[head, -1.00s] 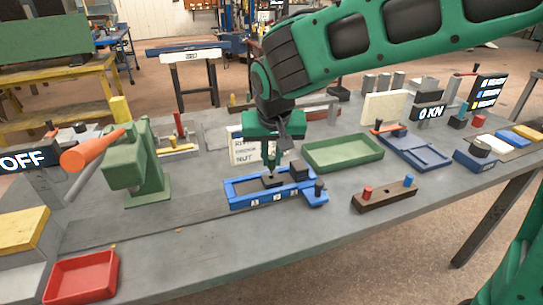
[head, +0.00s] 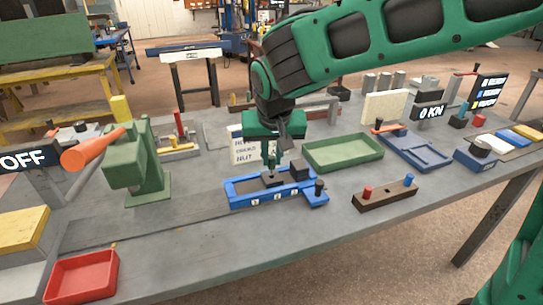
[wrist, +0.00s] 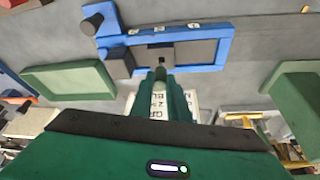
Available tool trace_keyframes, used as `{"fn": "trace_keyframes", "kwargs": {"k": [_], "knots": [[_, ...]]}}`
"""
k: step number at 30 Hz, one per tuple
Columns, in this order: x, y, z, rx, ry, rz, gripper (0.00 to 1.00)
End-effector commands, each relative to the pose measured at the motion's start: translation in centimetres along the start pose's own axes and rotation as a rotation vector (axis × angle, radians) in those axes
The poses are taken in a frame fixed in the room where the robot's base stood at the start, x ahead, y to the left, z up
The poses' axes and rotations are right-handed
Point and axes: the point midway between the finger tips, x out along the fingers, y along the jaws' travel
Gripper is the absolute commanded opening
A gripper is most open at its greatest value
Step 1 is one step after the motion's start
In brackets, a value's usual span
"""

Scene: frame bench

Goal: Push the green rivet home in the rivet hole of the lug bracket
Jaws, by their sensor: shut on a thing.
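The green rivet (wrist: 160,73) shows between my fingertips in the wrist view, partly covered by them. My gripper (head: 271,168) is shut on it, pointing down over the blue fixture (head: 240,202). The lug bracket (head: 273,181) is a small dark piece in the fixture, just below my fingertips. In the wrist view the bracket (wrist: 154,56) has a small dark opening right in front of the rivet's end. I cannot tell whether the rivet's tip is inside the hole or just above it.
A dark block (head: 299,172) and a black knob (head: 319,187) stand at the fixture's right end. A brown rack (head: 386,196) holds a red and a blue peg. A green tray (head: 343,164) is behind right; a green press (head: 148,185) stands left. A printed card is behind my gripper.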

Motion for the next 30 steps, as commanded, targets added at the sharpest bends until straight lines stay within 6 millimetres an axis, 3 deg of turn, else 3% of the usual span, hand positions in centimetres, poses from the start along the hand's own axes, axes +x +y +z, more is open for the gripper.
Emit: {"fn": "trace_keyframes", "kwargs": {"k": [30], "knots": [[1.3, 0.0, 0.6, -0.001, 0.000, 0.000, 0.00]]}}
